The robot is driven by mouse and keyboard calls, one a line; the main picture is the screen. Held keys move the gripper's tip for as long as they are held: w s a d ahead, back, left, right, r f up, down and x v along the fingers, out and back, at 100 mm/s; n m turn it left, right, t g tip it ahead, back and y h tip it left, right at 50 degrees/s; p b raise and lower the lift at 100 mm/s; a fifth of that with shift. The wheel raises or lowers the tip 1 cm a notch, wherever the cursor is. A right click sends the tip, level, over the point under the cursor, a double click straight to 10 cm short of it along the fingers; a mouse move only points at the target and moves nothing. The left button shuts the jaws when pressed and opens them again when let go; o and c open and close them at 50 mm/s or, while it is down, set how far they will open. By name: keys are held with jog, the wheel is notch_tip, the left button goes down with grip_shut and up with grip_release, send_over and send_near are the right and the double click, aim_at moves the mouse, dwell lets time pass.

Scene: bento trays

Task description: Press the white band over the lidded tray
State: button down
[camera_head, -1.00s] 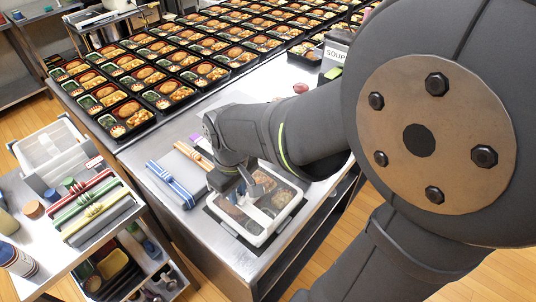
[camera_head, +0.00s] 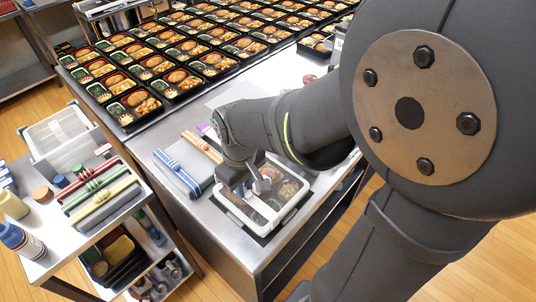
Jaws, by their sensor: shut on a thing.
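The lidded tray (camera_head: 292,205) is a pale-rimmed box with a clear lid and food showing through. It sits on the steel counter at lower centre. My gripper (camera_head: 254,191) is over the tray's left part, pointing down, with its fingers at lid height. It is shut on the white band (camera_head: 264,210), which shows only as a short pale strip across the lid. My wrist and fingers hide the rest of the band, so I cannot tell whether it lies flat or grips the sides.
A grey block with blue (camera_head: 177,173) and orange (camera_head: 201,146) bands lies left of the tray. A cart at left holds red, green and yellow bands (camera_head: 100,197). Rows of open bento trays (camera_head: 150,75) fill the far counter. The counter's front edge is close to the tray.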

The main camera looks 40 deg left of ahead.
jog(key=shift+f, duration=1.05)
jog(key=shift+f, duration=0.2)
dwell(0.3)
jog(key=c, duration=0.7)
grip_release()
jog(key=shift+c, duration=0.2)
jog(key=shift+o, duration=0.2)
jog(key=shift+r, duration=4)
